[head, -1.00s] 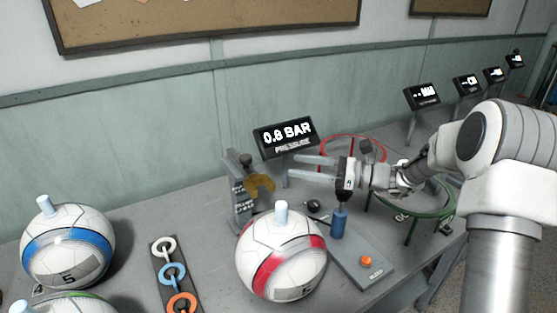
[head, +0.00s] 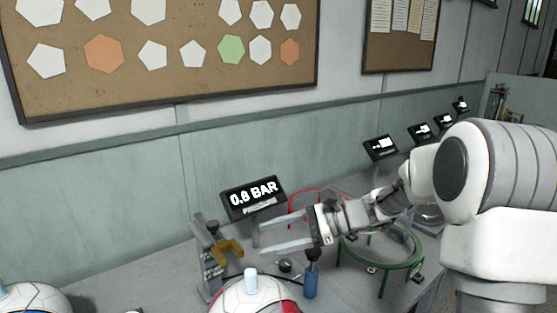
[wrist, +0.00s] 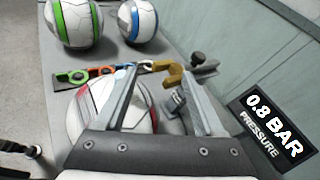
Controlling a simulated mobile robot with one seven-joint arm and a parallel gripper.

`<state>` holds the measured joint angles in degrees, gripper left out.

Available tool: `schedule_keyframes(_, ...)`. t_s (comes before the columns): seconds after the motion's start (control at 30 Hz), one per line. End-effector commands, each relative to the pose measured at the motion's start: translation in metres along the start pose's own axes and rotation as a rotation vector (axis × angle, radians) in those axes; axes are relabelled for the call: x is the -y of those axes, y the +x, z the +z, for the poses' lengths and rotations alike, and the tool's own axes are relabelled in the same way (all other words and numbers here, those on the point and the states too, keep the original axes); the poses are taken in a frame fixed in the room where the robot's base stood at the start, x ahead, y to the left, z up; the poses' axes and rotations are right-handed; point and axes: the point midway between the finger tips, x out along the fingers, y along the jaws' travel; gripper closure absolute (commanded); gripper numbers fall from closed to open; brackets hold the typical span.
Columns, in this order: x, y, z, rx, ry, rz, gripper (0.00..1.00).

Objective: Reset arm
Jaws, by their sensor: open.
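My gripper (head: 270,236) is open and empty, its two fingers pointing left above the bench in the head view. In the wrist view its fingers (wrist: 165,98) spread apart over the red-banded ball. That white ball with a red band (head: 250,297) sits below the gripper, with a pale cap on top, cut off by the lower edge of the head view. The black display (head: 253,198) behind the gripper reads 0.8 BAR. A grey stand with a brass-coloured hook (head: 228,250) is just left of the fingertips.
A blue cylinder (head: 311,281) stands under the wrist. A green ring stand (head: 405,262) and red ring (head: 310,194) are near the arm. The wall is close behind the bench.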

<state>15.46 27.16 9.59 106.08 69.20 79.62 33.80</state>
Motion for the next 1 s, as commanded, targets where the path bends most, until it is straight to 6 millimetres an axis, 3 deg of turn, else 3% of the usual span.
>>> schedule_keyframes(0.03,-0.011,-0.003,0.015,-0.055,-0.057,0.03,0.29)
schedule_keyframes(0.1,-0.027,-0.006,0.026,-0.128,-0.132,0.073,0.29)
schedule_keyframes(0.47,-0.102,-0.043,0.067,-0.486,-0.533,0.287,0.29)
schedule_keyframes(1.0,-0.185,-0.135,0.109,-0.973,-1.139,0.612,0.29)
